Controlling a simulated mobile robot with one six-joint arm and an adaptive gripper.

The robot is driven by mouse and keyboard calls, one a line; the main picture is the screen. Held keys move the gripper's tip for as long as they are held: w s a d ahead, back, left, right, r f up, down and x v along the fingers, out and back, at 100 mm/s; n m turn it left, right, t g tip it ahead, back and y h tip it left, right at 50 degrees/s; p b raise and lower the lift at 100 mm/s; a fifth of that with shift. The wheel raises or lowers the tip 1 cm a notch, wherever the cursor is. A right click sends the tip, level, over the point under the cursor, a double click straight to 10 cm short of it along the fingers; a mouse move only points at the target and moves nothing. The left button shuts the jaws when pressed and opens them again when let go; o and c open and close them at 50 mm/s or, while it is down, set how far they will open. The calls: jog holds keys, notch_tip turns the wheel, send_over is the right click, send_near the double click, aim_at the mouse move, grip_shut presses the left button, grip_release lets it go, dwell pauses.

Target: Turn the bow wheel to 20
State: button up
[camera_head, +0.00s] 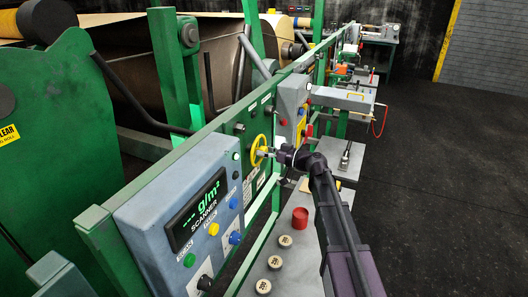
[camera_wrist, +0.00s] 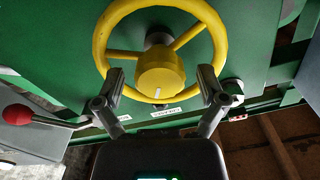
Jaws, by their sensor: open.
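The yellow bow wheel (camera_head: 258,151) is mounted on the green rail, beyond the scanner box. In the wrist view the wheel (camera_wrist: 97,36) shows its spokes, a yellow hub (camera_wrist: 161,78) and a pale mark low on the hub. My gripper (camera_head: 268,152) is at the wheel. In the wrist view my gripper (camera_wrist: 160,82) is open, one finger on each side of the lower rim, with the hub between the fingertips. I cannot tell whether the fingers touch the wheel. No scale numbers are readable.
A grey scanner box (camera_head: 135,222) with colored buttons stands left of my arm. A red knob (camera_head: 300,218) and round pieces sit on the ledge below. A red-ended lever (camera_wrist: 17,114) is left of the wheel. The dark floor (camera_head: 440,180) at right is clear.

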jog(key=shift+d+r, duration=0.1)
jog(key=c, duration=1.2)
jog(key=shift+o, duration=0.2)
jog(key=shift+m, duration=0.4)
jog(key=m, duration=0.4)
jog(key=shift+w, duration=0.1)
jog(key=m, duration=0.6)
jog(key=shift+w, duration=0.1)
